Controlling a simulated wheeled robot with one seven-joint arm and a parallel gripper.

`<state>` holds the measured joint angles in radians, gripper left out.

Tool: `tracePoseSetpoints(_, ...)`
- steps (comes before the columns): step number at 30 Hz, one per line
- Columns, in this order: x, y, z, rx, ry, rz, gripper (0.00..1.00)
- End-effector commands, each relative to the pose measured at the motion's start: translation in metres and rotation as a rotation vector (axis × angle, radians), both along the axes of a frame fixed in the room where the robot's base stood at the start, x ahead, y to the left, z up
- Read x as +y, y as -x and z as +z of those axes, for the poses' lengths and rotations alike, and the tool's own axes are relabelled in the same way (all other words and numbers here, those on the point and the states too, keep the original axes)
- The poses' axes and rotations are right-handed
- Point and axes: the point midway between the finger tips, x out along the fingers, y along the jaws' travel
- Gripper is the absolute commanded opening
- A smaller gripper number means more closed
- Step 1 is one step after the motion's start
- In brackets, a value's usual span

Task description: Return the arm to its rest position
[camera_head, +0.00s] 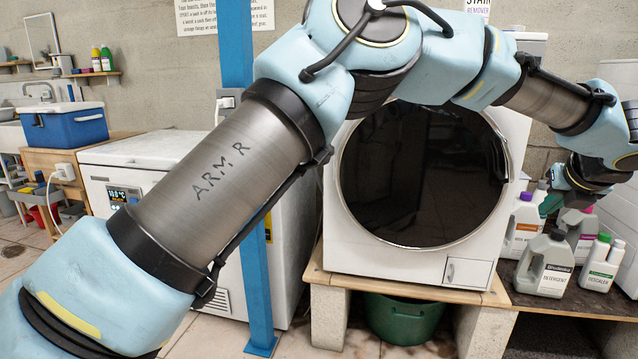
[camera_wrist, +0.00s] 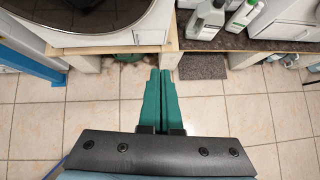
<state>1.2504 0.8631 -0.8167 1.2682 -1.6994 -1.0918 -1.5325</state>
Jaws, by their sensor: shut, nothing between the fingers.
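My gripper (camera_wrist: 160,73) shows in the wrist view with its two teal fingers pressed together, and nothing is between them. The fingers point toward the wooden ledge under the washer, above the tiled floor. In the head view my arm crosses the whole picture, from the lower left over the top of the washer to the right edge. Its wrist end hangs at the right, close to the detergent bottles. The fingers are mostly hidden there, and I cannot tell whether they touch a bottle.
A white front-loading washer (camera_head: 344,245) stands on a wooden board on block plinths (camera_head: 328,318). A green tub (camera_head: 403,320) sits beneath. Several bottles, including a grey detergent bottle (camera_head: 545,266), stand on the right shelf. A blue post (camera_head: 260,290) and white chest freezer (camera_head: 150,157) are left.

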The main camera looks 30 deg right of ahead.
Motion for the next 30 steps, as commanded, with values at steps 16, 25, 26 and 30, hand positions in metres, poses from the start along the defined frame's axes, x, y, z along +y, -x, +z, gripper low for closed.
tracePoseSetpoints(16,0.003,-0.085,0.023,-0.243,0.005,-0.151,0.0)
tracePoseSetpoints(25,0.037,-0.198,0.043,-0.591,-0.105,-0.382,0.0)
tracePoseSetpoints(26,0.045,-0.214,0.044,-0.639,-0.134,-0.418,0.0)
tracePoseSetpoints(30,0.107,-0.293,0.041,-0.868,-0.334,-0.635,0.0)
